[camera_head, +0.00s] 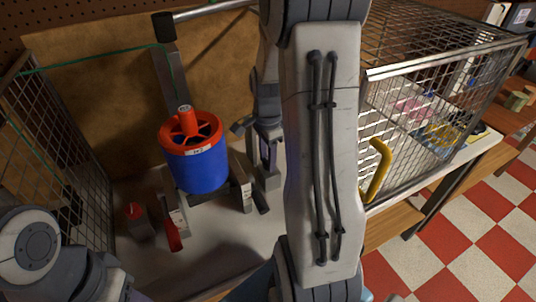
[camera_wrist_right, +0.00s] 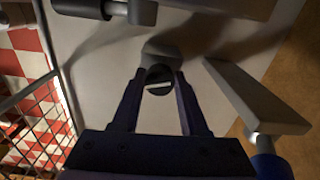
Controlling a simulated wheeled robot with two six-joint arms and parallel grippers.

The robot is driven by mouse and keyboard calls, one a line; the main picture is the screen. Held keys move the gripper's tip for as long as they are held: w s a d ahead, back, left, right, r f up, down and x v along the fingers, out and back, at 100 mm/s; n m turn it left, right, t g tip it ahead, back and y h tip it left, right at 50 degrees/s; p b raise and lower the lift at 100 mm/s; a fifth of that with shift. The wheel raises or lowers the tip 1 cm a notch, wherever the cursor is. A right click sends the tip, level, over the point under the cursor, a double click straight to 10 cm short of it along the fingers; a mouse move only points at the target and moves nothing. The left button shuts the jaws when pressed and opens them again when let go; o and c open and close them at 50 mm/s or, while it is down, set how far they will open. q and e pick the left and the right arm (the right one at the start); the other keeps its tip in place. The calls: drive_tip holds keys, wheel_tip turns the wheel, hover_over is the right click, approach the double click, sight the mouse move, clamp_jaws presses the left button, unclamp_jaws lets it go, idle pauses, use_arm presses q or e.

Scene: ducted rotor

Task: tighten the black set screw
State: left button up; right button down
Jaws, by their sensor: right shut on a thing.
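The ducted rotor (camera_head: 195,167) is a blue cylinder with a red spoked top, standing in the middle left of the head view. My right gripper (camera_head: 268,160) is to the right of it, partly hidden by my own arm. In the right wrist view, the right gripper (camera_wrist_right: 158,84) is shut on a round dark piece with a pale slot across its face, which looks like the black set screw (camera_wrist_right: 158,73). A grey block shows just behind it. The left arm enters at lower left in the head view, but its gripper is not visible.
A wire cage with a yellow handle (camera_head: 377,170) stands on the right. Grey blocks (camera_head: 240,182) stand beside the rotor, and a red lever (camera_head: 171,235) is in front. A mesh panel (camera_head: 70,140) closes the left side. A green cord hangs behind.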

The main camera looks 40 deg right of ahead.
drive_tip(key=shift+w+d+r+m+p, duration=0.1)
drive_tip(key=shift+m+p, duration=0.4)
drive_tip(key=shift+m, duration=1.5)
drive_tip(key=shift+c, duration=2.2)
unclamp_jaws()
